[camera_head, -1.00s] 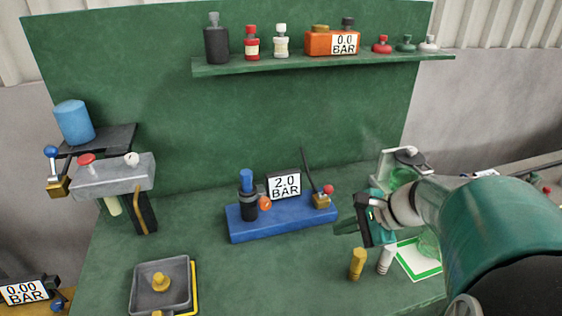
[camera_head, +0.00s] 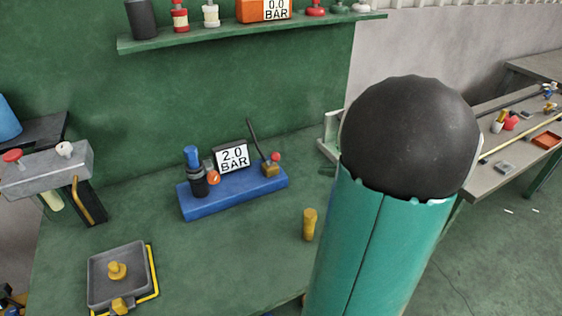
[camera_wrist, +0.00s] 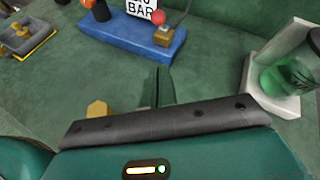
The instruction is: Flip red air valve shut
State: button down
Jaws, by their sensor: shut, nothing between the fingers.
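The red-knobbed valve (camera_head: 275,157) sits on a brass body at the right end of a blue base block (camera_head: 225,201). In the wrist view the red knob (camera_wrist: 158,17) stands above the brass body near the top of the picture. A gauge (camera_head: 232,158) on the block reads 2.0 BAR. My gripper (camera_wrist: 158,72) is shut and empty. Its narrow fingers point toward the block, just below the valve in the wrist view, with a gap between them and the knob.
A yellow-brass peg (camera_head: 310,224) stands on the green bench right of the block. A grey tray (camera_head: 98,290) lies at front left. A green glass vessel in a pale stand (camera_wrist: 262,99) is right of my gripper. A shelf (camera_head: 250,33) runs above.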

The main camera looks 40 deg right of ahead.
jog(key=shift+d+f, duration=0.1)
jog(key=shift+d, duration=0.1)
send_near(274, 158)
jog(key=w+f, duration=0.5)
jog(key=shift+d+r, duration=0.15)
jog(key=shift+d, duration=0.25)
jog(key=shift+r, duration=0.1)
dwell(0.3)
jog(key=shift+w+r+g, duration=0.1)
jog(key=shift+g, duration=0.2)
